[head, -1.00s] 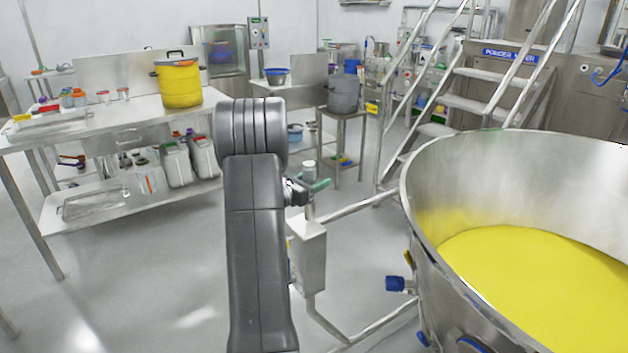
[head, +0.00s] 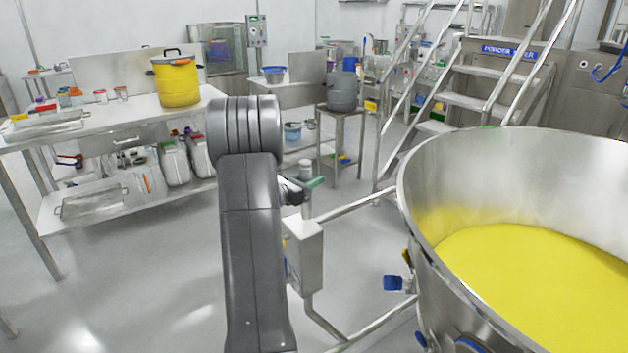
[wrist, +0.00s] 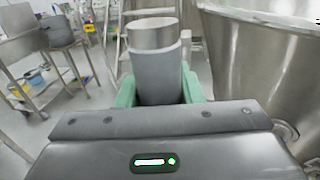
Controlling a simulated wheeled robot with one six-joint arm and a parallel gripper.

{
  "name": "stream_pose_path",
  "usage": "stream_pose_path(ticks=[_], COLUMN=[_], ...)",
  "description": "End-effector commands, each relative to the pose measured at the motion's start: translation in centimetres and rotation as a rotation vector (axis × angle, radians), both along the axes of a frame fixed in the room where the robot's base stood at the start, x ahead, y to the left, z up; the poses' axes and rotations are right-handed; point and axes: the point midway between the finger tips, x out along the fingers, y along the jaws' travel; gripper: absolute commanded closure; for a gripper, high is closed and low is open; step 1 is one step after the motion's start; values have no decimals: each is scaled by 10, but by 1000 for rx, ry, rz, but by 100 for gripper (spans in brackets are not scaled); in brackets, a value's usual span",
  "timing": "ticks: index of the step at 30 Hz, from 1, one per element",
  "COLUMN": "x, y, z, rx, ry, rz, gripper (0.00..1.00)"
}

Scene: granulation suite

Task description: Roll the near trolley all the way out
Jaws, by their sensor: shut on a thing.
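The near trolley is a large round steel bowl (head: 420,235) with yellow powder (head: 535,275) inside, at the right of the head view. A tubular steel handle frame (head: 350,208) with a small steel box (head: 303,258) reaches left from it. My gripper (head: 308,186), partly hidden behind my arm, is at the upper end of this frame. In the wrist view its green fingers (wrist: 158,92) are shut on an upright grey handle grip (wrist: 157,68) with a steel top. The bowl's wall (wrist: 255,70) stands close on the right there. The trolley's wheels are not visible.
A steel bench (head: 100,122) with a yellow drum (head: 176,82) stands at left. A small stand (head: 342,112) with a grey pot (head: 341,90) is behind my gripper. Steel stairs (head: 485,95) rise behind the bowl. The floor (head: 140,290) at lower left is clear.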

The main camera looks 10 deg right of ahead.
Motion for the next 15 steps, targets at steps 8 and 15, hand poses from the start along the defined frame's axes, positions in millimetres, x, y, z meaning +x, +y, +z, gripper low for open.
stream_pose_path(ticks=[8, 15], x=[-22, -45], y=[68, 133], z=[-6, -4], rx=[0, -2], ry=[12, 11], rz=[20, 23], gripper=[100, 100])
